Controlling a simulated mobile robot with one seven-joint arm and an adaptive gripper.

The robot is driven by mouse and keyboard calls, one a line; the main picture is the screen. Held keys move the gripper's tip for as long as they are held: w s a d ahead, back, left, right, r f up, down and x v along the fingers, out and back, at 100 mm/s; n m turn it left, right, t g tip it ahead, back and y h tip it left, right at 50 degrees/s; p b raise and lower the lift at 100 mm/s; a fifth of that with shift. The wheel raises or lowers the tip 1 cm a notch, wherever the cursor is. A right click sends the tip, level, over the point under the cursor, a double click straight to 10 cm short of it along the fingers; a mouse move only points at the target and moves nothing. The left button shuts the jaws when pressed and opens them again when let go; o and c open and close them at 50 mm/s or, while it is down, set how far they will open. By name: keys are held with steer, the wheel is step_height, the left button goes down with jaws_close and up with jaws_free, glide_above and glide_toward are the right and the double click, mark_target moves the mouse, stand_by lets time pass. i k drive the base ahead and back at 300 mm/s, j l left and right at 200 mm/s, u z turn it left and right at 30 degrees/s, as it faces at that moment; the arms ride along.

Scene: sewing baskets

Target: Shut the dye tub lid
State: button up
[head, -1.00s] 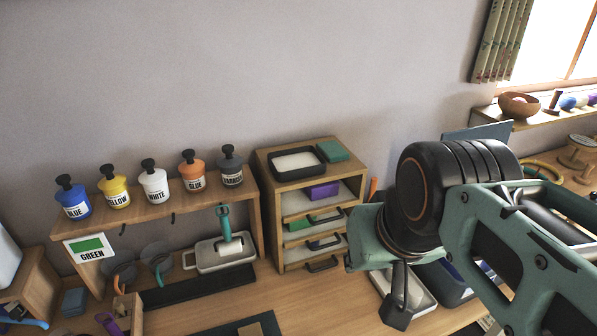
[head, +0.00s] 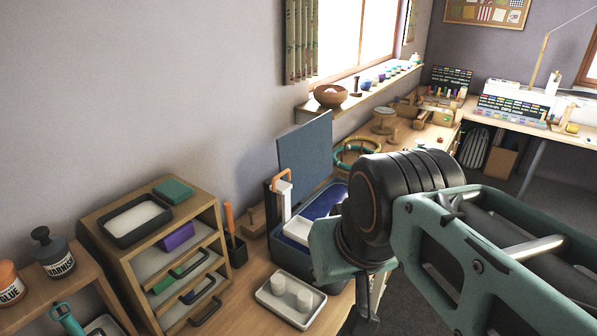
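The dye tub (head: 279,250) is a dark blue box with blue inside, on the bench left of my arm. Its flat grey-blue lid (head: 305,153) stands upright at the tub's back, so the tub is open. My arm hides the tub's right part. My gripper (head: 362,316) hangs below the teal wrist, at the front right of the tub and apart from the lid. Only a dark part of it shows, and its fingers are mostly hidden, so I cannot tell if it is open or shut.
A white-and-orange handled tool (head: 282,192) stands at the tub's left side. A white tray (head: 290,301) with two white cylinders lies in front. A wooden drawer unit (head: 208,208) is at left. A wooden bowl (head: 330,96) sits on the window sill.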

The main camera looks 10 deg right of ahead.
mark_target(307, 150)
steer(key=z, duration=0.5)
steer(key=i+l+u, duration=0.1)
steer(key=i+l, duration=0.7)
steer(key=i, duration=0.05)
